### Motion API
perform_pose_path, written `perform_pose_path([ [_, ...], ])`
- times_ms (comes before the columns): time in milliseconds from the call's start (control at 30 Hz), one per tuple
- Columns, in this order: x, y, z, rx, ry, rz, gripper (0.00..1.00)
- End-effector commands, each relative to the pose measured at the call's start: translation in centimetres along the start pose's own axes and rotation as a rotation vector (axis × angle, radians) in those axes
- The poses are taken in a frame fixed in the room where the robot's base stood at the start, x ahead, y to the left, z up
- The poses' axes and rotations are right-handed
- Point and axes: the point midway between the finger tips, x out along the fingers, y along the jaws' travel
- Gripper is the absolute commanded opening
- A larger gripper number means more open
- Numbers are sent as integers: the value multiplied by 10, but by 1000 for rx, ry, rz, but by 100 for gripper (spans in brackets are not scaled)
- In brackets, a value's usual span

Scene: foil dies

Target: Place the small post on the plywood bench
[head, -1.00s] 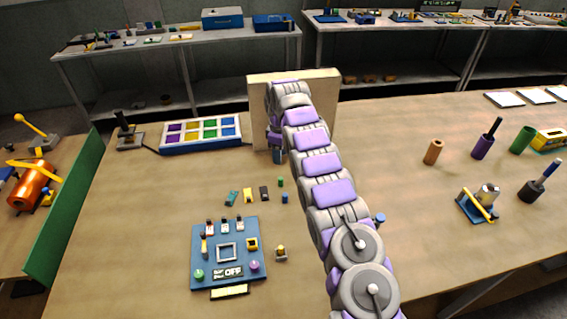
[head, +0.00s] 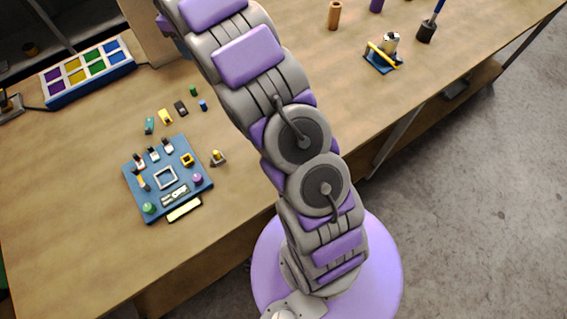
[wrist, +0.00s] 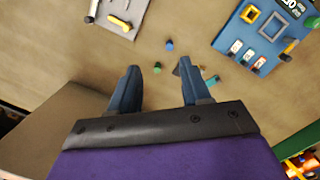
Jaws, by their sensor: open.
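Two small upright cylinders stand on the plywood bench (head: 75,200), a green one (head: 193,90) and a blue one (head: 203,105). I cannot tell which is the small post. My gripper (wrist: 162,84) shows in the wrist view, open and empty, its two blue fingers apart. Two small cylinders stand ahead of the fingertips there, one (wrist: 157,68) near the gap and another (wrist: 169,44) farther up. Neither is held. In the head view my gripper lies beyond the top edge.
A blue board (head: 168,180) with small parts lies left of my arm, with small coloured blocks (head: 166,117) behind it. A brass-coloured piece (head: 217,158) stands beside it. A tray of coloured squares (head: 88,72) is at far left. A blue-based fixture (head: 383,55) stands right.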

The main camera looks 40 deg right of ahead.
Motion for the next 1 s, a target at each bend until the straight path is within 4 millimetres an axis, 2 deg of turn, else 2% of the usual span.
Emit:
perform_pose_path([
  [33, -9, -7, 12, 26, -3, 2, 47],
  [200, -28, -30, 51, 121, -14, -4, 47],
  [500, -47, -82, 123, 277, -26, -25, 47],
  [767, -49, -136, 188, 398, -33, -51, 47],
  [1000, -38, -192, 246, 495, -43, -80, 47],
])
